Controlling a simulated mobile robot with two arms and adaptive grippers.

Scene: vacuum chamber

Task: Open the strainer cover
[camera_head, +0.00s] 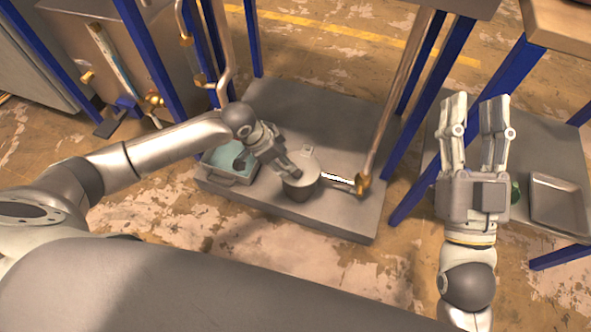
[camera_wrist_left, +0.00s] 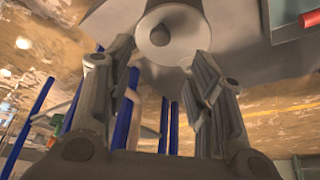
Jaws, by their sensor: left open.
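The strainer (camera_head: 300,186) is a grey cylindrical pot with a lid, standing on a grey slab joined to a pipe. Its round cover (camera_wrist_left: 172,34), with a dark round knob (camera_wrist_left: 160,35) in the middle, shows at the top of the left wrist view. My left gripper (camera_head: 287,170) is at the strainer's upper left side in the head view. In the left wrist view its open fingers (camera_wrist_left: 165,68) point toward the cover with nothing between them. Whether they touch it I cannot tell. My right gripper (camera_head: 480,105) is open and empty, well to the right.
A teal-lined tray (camera_head: 230,178) sits left of the strainer on the slab (camera_head: 345,130). A pipe (camera_head: 400,90) with a brass fitting (camera_head: 362,184) stands right of it. Blue posts (camera_head: 416,173) rise nearby. A grey tray (camera_head: 557,203) lies at the far right.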

